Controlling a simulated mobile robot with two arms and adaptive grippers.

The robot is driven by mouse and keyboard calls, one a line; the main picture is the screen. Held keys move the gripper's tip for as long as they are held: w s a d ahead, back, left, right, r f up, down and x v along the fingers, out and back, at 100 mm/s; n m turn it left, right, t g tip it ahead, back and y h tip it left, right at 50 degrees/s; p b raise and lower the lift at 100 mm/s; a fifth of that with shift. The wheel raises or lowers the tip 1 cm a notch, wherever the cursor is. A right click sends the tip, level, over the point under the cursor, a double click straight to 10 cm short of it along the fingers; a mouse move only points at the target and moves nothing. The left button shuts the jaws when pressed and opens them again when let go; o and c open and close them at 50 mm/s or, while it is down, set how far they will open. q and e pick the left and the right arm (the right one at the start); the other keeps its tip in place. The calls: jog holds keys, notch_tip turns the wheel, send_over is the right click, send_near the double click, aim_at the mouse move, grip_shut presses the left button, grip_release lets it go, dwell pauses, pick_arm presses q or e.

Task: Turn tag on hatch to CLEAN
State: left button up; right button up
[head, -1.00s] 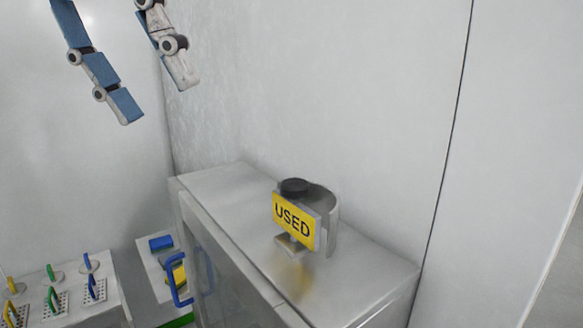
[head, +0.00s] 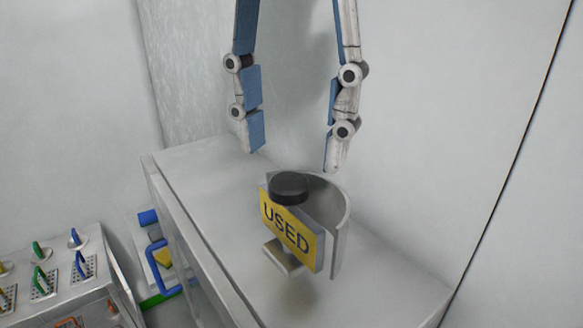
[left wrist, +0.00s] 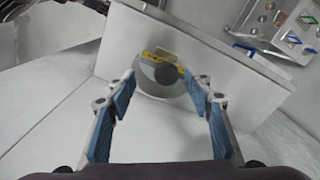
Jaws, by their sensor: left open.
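The tag (head: 287,228) is a yellow plate reading USED, with a black round knob (head: 289,186) on top. A curved grey guard (head: 341,220) stands behind it. They sit on top of the grey hatch cabinet (head: 210,185). My left gripper (head: 293,160) hangs above and behind the tag, open and empty, with its fingers wide apart. In the left wrist view the knob (left wrist: 167,73) lies ahead between the fingers, apart from them, and the tag's yellow edge (left wrist: 160,55) shows beyond it. My right gripper is in neither view.
A wall rises close behind the cabinet. The cabinet top around the tag is bare.

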aim_at(289, 180)
pick_arm(q)
jog(key=w+f, duration=0.2)
jog(key=f, duration=0.1)
jog(key=shift+w, duration=0.1)
jog(key=shift+w+a+f, duration=0.2)
jog(key=shift+f, duration=0.5)
jog(key=shift+s+f, duration=0.15)
jog(key=shift+s, duration=0.05)
jog(key=shift+s+d+f, duration=0.15)
jog(key=shift+s, duration=0.1)
jog(key=shift+w, duration=0.1)
jog(key=c, duration=1.1)
jog(key=shift+c, duration=0.2)
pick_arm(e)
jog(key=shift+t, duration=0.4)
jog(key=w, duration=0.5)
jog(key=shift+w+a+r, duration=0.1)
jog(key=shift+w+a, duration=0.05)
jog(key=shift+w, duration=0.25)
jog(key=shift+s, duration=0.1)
